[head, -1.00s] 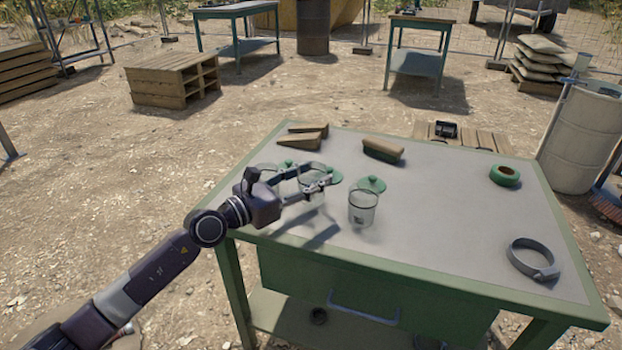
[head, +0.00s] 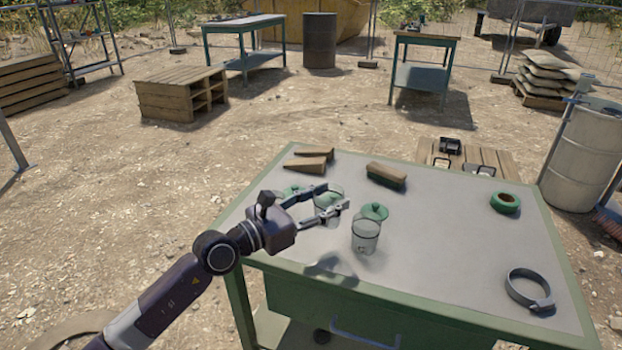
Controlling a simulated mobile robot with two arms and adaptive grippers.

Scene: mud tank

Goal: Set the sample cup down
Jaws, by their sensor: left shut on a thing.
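My left gripper (head: 334,198) comes in from the left over the green-framed table (head: 450,240). Its fingers are shut around a clear sample cup (head: 328,200), partly hidden by them. A shadow on the tabletop suggests the gripper is above the surface; I cannot tell how high the cup's base is. A second clear cup (head: 366,237) stands upright on the table just right of the fingertips, apart from them. A green lid (head: 375,211) lies behind that cup. Another green lid (head: 292,191) shows partly behind the gripper. My right gripper is not in view.
Wooden wedges (head: 307,162) and a brush (head: 386,175) lie at the table's back. A green tape roll (head: 505,202) and a grey ring clamp (head: 529,290) are on the right. The tabletop between the second cup and these is clear. A pale barrel (head: 583,160) stands beyond the right edge.

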